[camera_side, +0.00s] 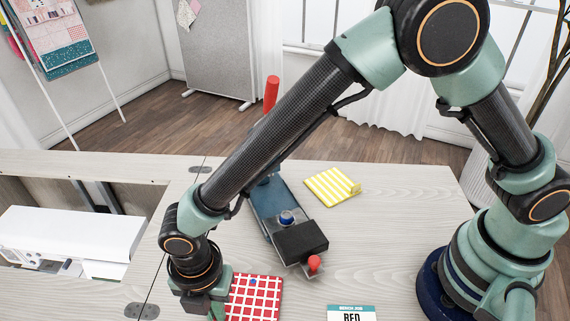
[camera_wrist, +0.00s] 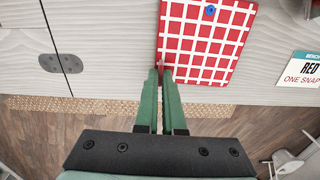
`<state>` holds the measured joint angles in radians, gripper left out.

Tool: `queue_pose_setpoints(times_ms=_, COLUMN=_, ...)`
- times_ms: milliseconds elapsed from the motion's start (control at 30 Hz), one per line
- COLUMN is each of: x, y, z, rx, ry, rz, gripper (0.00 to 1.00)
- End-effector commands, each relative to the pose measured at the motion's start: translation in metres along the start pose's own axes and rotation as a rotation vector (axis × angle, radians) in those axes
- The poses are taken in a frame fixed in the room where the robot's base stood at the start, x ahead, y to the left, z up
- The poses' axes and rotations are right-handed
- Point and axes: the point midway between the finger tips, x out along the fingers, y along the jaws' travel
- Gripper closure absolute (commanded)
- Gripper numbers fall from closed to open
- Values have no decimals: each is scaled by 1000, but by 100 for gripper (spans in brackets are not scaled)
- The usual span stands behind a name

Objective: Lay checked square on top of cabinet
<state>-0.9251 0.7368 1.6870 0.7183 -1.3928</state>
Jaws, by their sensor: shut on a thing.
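The red-and-white checked square (camera_side: 255,297) has a small blue snap near its far edge. It also shows in the wrist view (camera_wrist: 207,45), flat over the pale wood cabinet top (camera_side: 400,240) near its front edge. My gripper (camera_wrist: 160,70) is shut on the near left corner of the square, with a bit of red between the fingertips. In the side view my gripper (camera_side: 204,303) is at the square's left, its tips partly cut off by the frame. I cannot tell whether the square touches the top or is slightly raised.
A blue and black snap press (camera_side: 285,222) with red-tipped handles stands behind the square. A yellow striped folded square (camera_side: 332,185) lies at the back. A card reading RED (camera_side: 351,313) is to the right. A white sewing machine (camera_side: 70,235) sits in the well at left. The middle right is clear.

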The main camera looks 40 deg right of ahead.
Motion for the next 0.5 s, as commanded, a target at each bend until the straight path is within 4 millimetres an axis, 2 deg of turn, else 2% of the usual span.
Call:
queue_pose_setpoints(times_ms=233, x=2, y=0, z=0, rx=0, ry=0, rz=0, gripper=100)
queue_pose_setpoints(times_ms=267, x=2, y=0, z=0, rx=0, ry=0, rz=0, gripper=90)
queue_pose_setpoints(times_ms=333, x=2, y=0, z=0, rx=0, ry=0, rz=0, gripper=64)
queue_pose_setpoints(times_ms=367, x=2, y=0, z=0, rx=0, ry=0, rz=0, gripper=59)
queue_pose_setpoints(times_ms=500, x=2, y=0, z=0, rx=0, ry=0, rz=0, gripper=59)
